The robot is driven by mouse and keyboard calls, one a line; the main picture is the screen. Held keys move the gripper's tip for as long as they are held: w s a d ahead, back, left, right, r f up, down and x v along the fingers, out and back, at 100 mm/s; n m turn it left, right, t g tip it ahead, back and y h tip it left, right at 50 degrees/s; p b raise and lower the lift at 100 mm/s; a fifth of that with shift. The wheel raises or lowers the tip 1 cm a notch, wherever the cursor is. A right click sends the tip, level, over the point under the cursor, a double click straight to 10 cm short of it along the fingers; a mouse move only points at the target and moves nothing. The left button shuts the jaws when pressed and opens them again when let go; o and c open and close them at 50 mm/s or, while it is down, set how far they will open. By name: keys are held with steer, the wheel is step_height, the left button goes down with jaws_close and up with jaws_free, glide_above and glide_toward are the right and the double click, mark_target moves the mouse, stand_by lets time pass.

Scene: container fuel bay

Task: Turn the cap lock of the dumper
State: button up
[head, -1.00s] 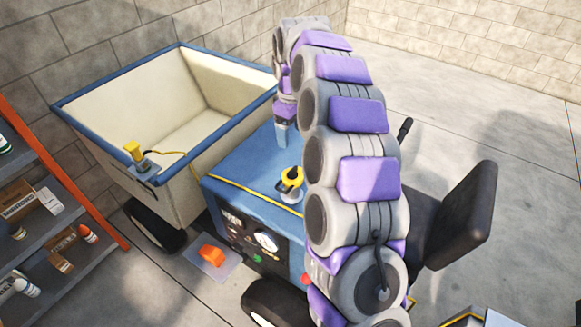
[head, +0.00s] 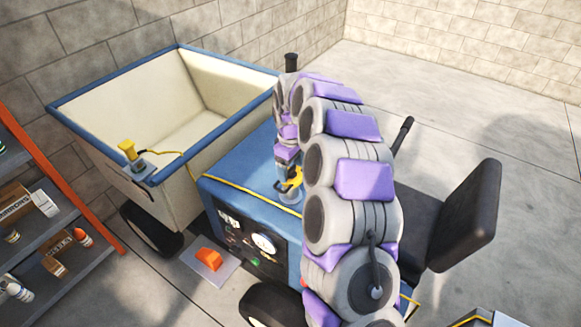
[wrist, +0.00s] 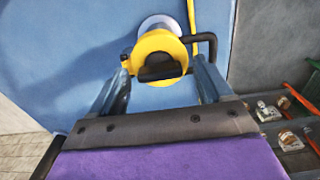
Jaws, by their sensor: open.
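The dumper (head: 235,195) is a blue body with a cream, blue-rimmed skip. Its yellow cap lock (head: 292,181) sits on a pale neck on the blue top, partly hidden by my gripper in the head view. In the wrist view the yellow cap (wrist: 160,55) has a dark grip bar across its face and a black shackle at its right. My gripper (wrist: 160,85) is open, with one finger on the left and one on the right of the cap's lower part. I cannot tell whether the fingers touch it.
A yellow-topped fitting (head: 131,150) with a yellow cord sits on the skip's near corner. An orange-framed shelf (head: 50,180) with bottles and boxes stands at the left. A black seat (head: 466,215) is at the right. The floor beyond is clear.

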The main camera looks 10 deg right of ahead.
steer(key=shift+c, duration=0.4)
steer(key=c, duration=1)
steer(key=shift+o, duration=0.2)
steer(key=shift+r+m+p, duration=0.1)
steer(key=shift+m+p, duration=0.3)
steer(key=shift+r+m+p, duration=0.1)
steer(key=shift+m+p, duration=0.8)
steer(key=shift+m, duration=0.1)
steer(key=m+p, duration=0.3)
steer(key=m, duration=0.2)
steer(key=shift+d+p, duration=0.1)
steer(key=shift+p, duration=0.2)
steer(key=m+p, duration=0.2)
steer(key=m, duration=0.3)
steer(key=shift+m+p, duration=0.3)
steer(key=shift+m, duration=0.1)
steer(key=shift+m+p, duration=0.7)
steer(key=shift+m, duration=1.3)
